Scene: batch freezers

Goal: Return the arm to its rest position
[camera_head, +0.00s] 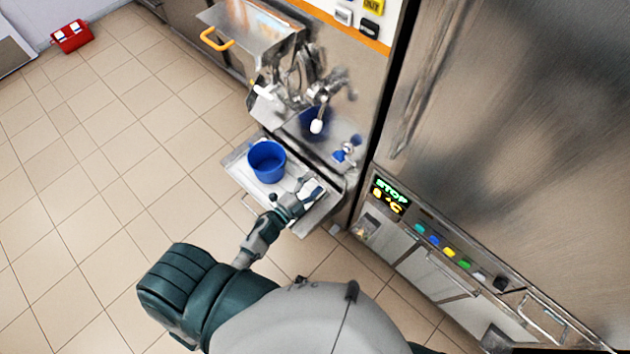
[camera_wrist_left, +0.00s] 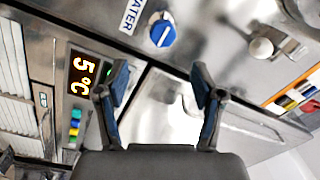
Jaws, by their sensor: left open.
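My left gripper (camera_head: 314,192) reaches over the small shelf at the front of the batch freezer, to the right of a blue bucket. In the left wrist view its two fingers (camera_wrist_left: 160,100) stand apart with nothing between them. My left arm comes up from the bottom of the head view, bent at the elbow. My right gripper does not show in either view.
The blue bucket (camera_head: 267,161) stands on the metal shelf (camera_head: 240,165). A red box (camera_head: 71,37) lies far left. The tiled floor is open at left.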

